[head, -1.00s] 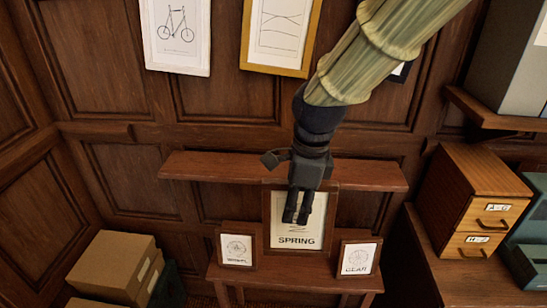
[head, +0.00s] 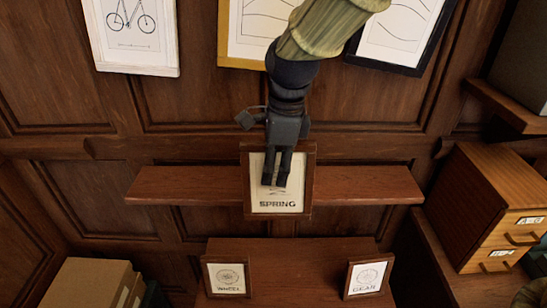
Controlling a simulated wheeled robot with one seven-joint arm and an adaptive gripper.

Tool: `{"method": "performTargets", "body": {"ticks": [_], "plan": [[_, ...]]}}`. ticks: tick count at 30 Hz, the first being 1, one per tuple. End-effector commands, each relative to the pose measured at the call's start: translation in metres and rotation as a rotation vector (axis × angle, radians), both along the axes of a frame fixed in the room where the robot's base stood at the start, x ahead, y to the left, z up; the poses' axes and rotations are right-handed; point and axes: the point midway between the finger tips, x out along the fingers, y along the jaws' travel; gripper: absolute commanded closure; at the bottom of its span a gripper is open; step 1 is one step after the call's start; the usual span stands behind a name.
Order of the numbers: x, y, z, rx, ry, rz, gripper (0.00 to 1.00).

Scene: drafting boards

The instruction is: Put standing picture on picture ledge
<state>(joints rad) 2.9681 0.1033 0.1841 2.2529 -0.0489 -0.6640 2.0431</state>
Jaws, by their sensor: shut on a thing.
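The framed SPRING picture (head: 278,208) is upright in a brown wooden frame. My gripper (head: 275,180) is in front of its upper middle, shut on it, and hides part of the drawing. The picture overlaps the picture ledge (head: 365,186), a long brown shelf on the wall, near its middle. The picture's lower edge shows just below the ledge's front edge; I cannot tell whether they touch. Two smaller framed pictures, WHEEL (head: 227,277) and GEAR (head: 367,278), stand on the low table (head: 295,262) below.
A white-framed bicycle picture (head: 133,35) and two other framed pictures hang above the ledge. A wooden drawer box (head: 490,210) stands at the right, and tan boxes (head: 85,285) are at the lower left. The ledge is bare on both sides of the SPRING picture.

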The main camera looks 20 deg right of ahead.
Motion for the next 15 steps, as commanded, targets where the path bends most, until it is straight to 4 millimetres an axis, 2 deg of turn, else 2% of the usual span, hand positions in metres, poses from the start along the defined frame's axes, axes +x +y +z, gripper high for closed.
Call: {"method": "performTargets", "body": {"ticks": [1, 4, 6, 15], "plan": [[0.012, -0.002, -0.005, 0.001, 0.001, -0.001, 1.0], [0.03, -0.007, -0.008, 0.001, 0.003, -0.003, 1.0], [0.038, -0.01, -0.002, 0.0, 0.005, -0.001, 1.0], [0.076, -0.022, -0.005, 0.001, 0.004, -0.004, 1.0]]}}
